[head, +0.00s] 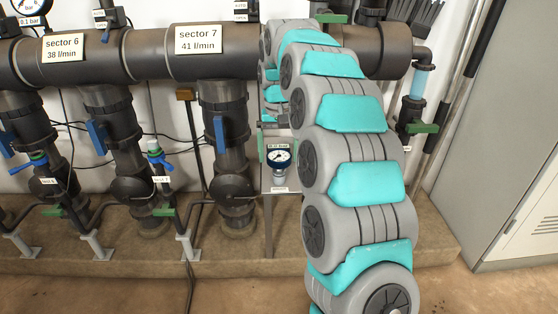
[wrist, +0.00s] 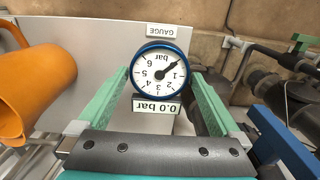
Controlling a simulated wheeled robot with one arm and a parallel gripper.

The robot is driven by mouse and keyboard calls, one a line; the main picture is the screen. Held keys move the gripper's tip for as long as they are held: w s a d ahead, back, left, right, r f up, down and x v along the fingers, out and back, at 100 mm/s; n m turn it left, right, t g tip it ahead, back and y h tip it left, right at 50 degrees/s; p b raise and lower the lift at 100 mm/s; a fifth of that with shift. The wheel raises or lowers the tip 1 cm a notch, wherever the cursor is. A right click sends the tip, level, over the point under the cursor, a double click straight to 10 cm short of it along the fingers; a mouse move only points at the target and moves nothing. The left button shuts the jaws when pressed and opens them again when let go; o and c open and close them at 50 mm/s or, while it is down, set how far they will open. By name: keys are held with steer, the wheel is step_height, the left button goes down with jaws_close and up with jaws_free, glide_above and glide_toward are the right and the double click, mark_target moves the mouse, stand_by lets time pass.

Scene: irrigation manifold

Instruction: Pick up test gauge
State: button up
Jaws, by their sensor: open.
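The test gauge (wrist: 161,71) has a round white dial with a blue rim and a tag reading 0.0 bar below it. In the wrist view it appears upside down, between the two green fingers of my gripper (wrist: 160,88). The fingers are open, with a gap visible on both sides of the gauge. In the head view the gauge (head: 279,158) stands upright on a small grey stand, just left of my arm.
An orange jug (wrist: 35,95) stands close on the left in the wrist view. A label reading GAUGE (wrist: 166,31) lies beyond the gauge. Dark pipes with blue-handled valves (head: 219,135) stand left of the stand, and a grey cabinet (head: 510,140) is at the right.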

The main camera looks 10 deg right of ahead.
step_height(320, 180, down, 4)
steer(key=shift+s, duration=0.15)
steer(key=c, duration=1.1)
